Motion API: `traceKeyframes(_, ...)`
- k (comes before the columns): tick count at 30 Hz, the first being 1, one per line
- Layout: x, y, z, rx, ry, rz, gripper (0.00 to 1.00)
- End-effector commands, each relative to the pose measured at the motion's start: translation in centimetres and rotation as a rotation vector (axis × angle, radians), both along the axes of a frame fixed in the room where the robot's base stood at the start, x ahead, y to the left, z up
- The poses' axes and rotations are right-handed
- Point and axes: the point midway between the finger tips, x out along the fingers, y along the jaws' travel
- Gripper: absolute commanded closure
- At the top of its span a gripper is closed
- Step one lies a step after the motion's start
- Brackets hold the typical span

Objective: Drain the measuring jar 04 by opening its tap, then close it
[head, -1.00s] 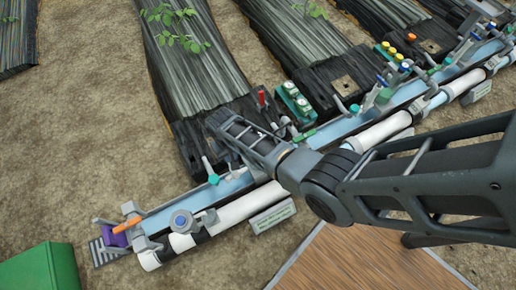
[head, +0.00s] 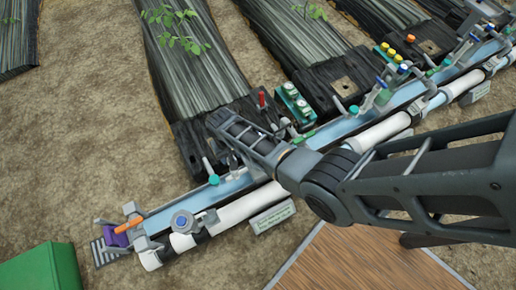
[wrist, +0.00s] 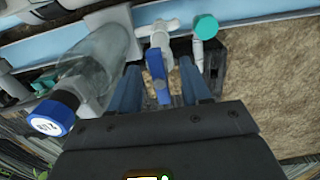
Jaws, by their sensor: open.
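In the wrist view a clear, empty-looking jar (wrist: 100,58) lies to the left of my gripper (wrist: 160,85). Its blue cap (wrist: 52,116) carries a white label that I cannot read surely. A tap with a white body (wrist: 160,35) and a blue lever (wrist: 157,72) stands between my two fingers. The fingers are open, one on each side of the lever, with a gap to it. In the head view my gripper (head: 224,124) reaches over the skid's far side, and my arm hides the jar and tap there.
A teal knob (wrist: 206,27) sits just right of the tap. In the head view a blue channel (head: 190,207) and white pipes (head: 250,203) run along the skid. A purple-and-orange fitting (head: 122,232) is at the left end. A green box (head: 40,270) stands at lower left.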

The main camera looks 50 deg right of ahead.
Motion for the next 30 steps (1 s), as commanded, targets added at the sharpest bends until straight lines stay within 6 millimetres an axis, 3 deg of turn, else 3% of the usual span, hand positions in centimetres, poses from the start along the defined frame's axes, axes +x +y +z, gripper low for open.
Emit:
traceKeyframes(3,0.0,0.0,2.4,0.000,-0.001,0.000,0.53)
traceKeyframes(18,0.0,0.0,9.0,0.000,0.000,0.000,0.53)
traceKeyframes(30,0.0,0.0,9.1,0.000,0.000,0.000,0.53)
